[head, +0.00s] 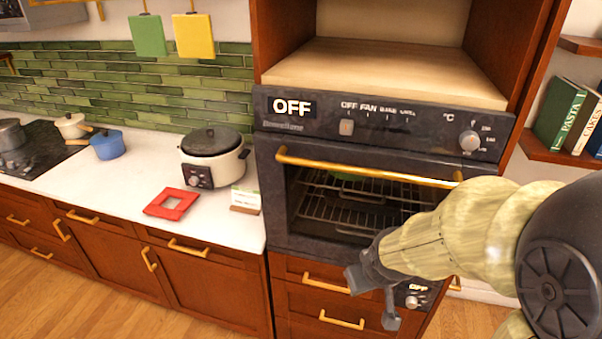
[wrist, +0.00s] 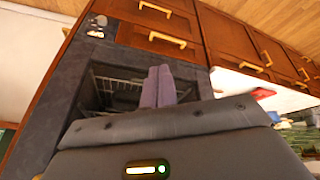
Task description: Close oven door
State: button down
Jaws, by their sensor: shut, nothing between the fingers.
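The dark grey oven (head: 275,195) stands in a tall wooden cabinet in the head view. Its door stands upright below the control panel, with a gold bar handle (head: 340,166) along the top. Wire racks show through the door window. I cannot tell whether a small gap is left at the door's edge. The oven window also shows in the wrist view (wrist: 105,85). My gripper (wrist: 161,86) is shut and empty, its fingers together in front of the oven's lower part. In the head view my arm hides the window's lower right corner.
Drawers with gold handles (head: 312,284) lie under the oven, beside a small OFF display (head: 417,287). To the left, a white counter (head: 120,165) holds a rice cooker (head: 213,158), a red square (head: 172,202) and a blue pot (head: 107,145). Books (head: 570,115) stand on a shelf at right.

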jog(key=w+a+r+n+t+y+b, duration=0.2)
jog(key=w+a+r+n+t+b, duration=0.15)
jog(key=w+r+n+t, duration=0.4)
jog(key=w+a+r+n+t+y+b, duration=0.1)
jog(key=a+r+n+t+y+b, duration=0.2)
jog(key=n, duration=0.9)
jog(key=a+r+y, duration=0.3)
jog(key=r, duration=0.1)
jog(key=shift+r, duration=0.25)
jog(key=shift+w, duration=0.15)
jog(key=p, duration=0.2)
send_near(293, 162)
jog(key=s+a, duration=0.1)
jog(key=a, duration=0.2)
jog(key=w+p, duration=0.2)
jog(key=w, duration=0.4)
jog(key=shift+w+d+f+p, duration=0.1)
jog(key=shift+d+p, duration=0.05)
jog(key=shift+p, duration=0.2)
jog(key=shift+w, duration=0.1)
